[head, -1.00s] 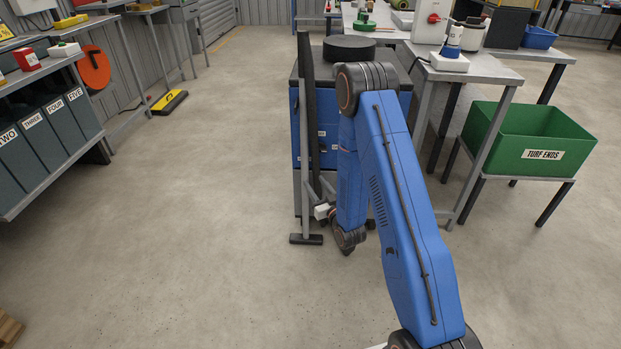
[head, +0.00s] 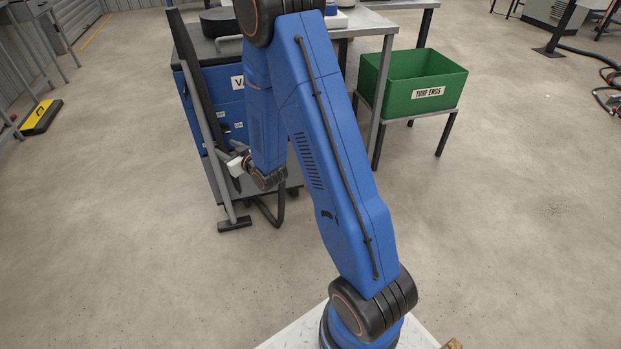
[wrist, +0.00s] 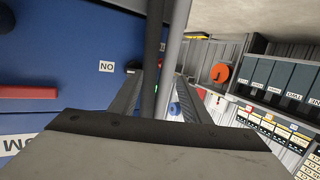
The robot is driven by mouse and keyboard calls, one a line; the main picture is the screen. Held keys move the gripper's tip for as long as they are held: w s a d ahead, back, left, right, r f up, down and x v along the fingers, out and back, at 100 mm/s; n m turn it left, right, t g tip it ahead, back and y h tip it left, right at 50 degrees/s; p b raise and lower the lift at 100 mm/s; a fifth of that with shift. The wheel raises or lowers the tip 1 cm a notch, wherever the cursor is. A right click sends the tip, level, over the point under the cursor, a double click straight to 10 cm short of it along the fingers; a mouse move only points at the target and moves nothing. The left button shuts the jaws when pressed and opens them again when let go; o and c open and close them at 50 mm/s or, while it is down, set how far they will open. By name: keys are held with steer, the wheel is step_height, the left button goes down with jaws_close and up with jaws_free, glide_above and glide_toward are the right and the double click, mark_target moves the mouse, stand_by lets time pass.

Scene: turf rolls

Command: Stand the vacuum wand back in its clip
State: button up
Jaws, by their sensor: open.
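The vacuum wand, a long grey tube (head: 212,150) with a black floor head (head: 235,224), stands close to upright beside the blue cabinet of the vacuum (head: 230,92). A long black bar (head: 190,60) runs alongside it. My gripper (head: 236,166) is at the lower half of the wand, partly hidden by my arm in the head view. In the wrist view my gripper (wrist: 158,84) is open, with the grey tube (wrist: 174,50) and the dark bar (wrist: 153,55) passing between or just beyond its fingers. I cannot make out the clip.
A green turf-ends box (head: 412,85) stands on a low stand at right, near a workbench (head: 375,22). A yellow and black floor piece (head: 41,117) lies at far left. The floor left of the wand is clear. The wrist view shows labelled grey bins (wrist: 285,78).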

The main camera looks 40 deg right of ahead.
steer(key=s+d+r+m+g+h, duration=0.1)
steer(key=s+d+r+g, duration=0.15)
steer(key=s+r, duration=0.55)
steer(key=s+d+r+g+h, duration=0.1)
steer(key=s+r+g, duration=0.2)
steer(key=s+r, duration=0.4)
steer(key=s+r+g, duration=0.2)
steer(key=s+r, duration=0.1)
steer(key=s, duration=1.2)
steer(key=s+r+m+g, duration=0.1)
steer(key=s+r+g, duration=0.2)
steer(key=s, duration=1.3)
steer(key=shift+s+m, duration=0.25)
steer(key=shift+m, duration=0.05)
steer(key=c, duration=0.3)
steer(key=shift+w+a, duration=0.15)
